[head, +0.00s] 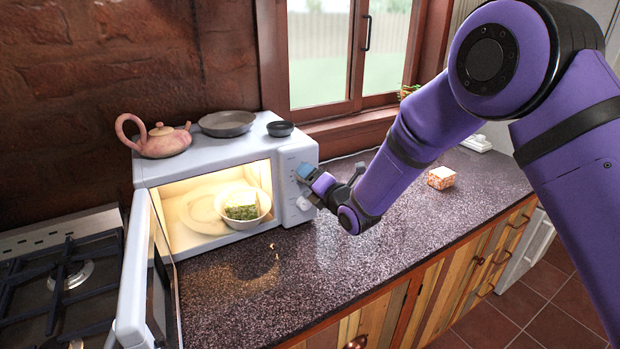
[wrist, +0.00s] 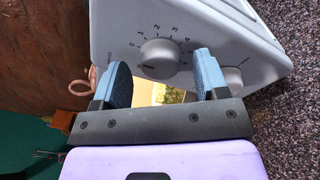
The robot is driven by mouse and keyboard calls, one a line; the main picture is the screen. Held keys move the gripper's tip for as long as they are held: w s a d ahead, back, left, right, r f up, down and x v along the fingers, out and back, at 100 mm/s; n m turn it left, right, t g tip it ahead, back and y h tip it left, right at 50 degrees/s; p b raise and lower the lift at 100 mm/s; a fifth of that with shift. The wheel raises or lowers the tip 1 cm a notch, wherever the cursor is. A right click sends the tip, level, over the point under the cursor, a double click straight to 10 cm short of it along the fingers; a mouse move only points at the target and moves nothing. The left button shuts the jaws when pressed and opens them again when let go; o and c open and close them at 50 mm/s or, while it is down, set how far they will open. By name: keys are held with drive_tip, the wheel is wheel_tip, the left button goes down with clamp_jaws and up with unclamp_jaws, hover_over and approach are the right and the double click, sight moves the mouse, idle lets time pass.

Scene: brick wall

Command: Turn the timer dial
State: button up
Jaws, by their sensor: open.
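The white microwave (head: 220,165) stands on the counter with its door (head: 137,285) open. In the wrist view, a round white dial (wrist: 160,58) with numbers around it from 0 upward is on the control panel, with a small dark mark on its left part. A second white knob (wrist: 232,78) is right of it, and shows below my gripper in the head view (head: 304,203). My gripper (wrist: 160,72) is open and empty, its two blue-grey fingers either side of the numbered dial. Contact cannot be told. In the head view my gripper (head: 304,172) hides the numbered dial.
A bowl of food (head: 243,222) sits inside the lit microwave. A pink teapot (head: 160,140), a grey pan (head: 226,123) and a small dark dish (head: 280,128) are on top. A gas hob (head: 60,285) is left. A small patterned box (head: 441,178) stands on the counter (head: 330,270), otherwise mostly clear.

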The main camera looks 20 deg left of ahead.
drive_tip(key=shift+w+a, duration=0.25)
drive_tip(key=shift+a, duration=0.15)
drive_tip(key=c, duration=0.9)
drive_tip(key=shift+m, duration=0.3)
